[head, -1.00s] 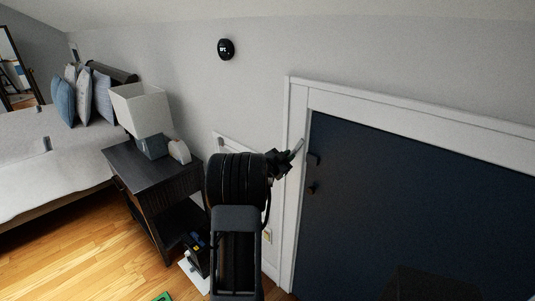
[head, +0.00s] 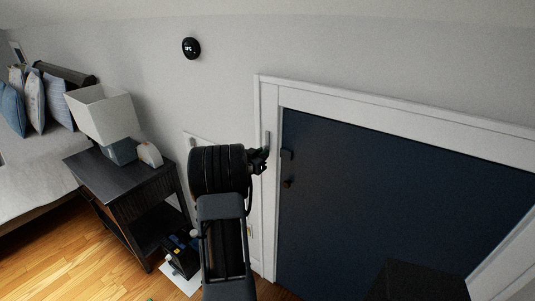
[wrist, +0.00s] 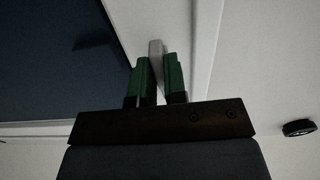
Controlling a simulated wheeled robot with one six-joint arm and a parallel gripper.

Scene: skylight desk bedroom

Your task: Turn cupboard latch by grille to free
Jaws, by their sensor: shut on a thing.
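The cupboard latch (head: 267,139) is a small light grey bar on the white frame, left of the dark blue cupboard door (head: 390,200). It stands about upright in the head view. My gripper (head: 264,153) is at the latch, its fingers small and dark there. In the wrist view my gripper (wrist: 158,66) has its two green fingers shut on either side of the latch (wrist: 156,47), whose end shows beyond the tips. A white panel on the wall, possibly the grille (head: 192,139), is mostly hidden behind my arm.
The door carries a dark catch (head: 287,154) and a dark knob (head: 288,183). A black nightstand (head: 125,182) with a lamp (head: 103,112) stands left of my arm, with the bed beyond. A round black thermostat (head: 191,48) is on the wall. A dark box shape (head: 418,281) is at the lower right.

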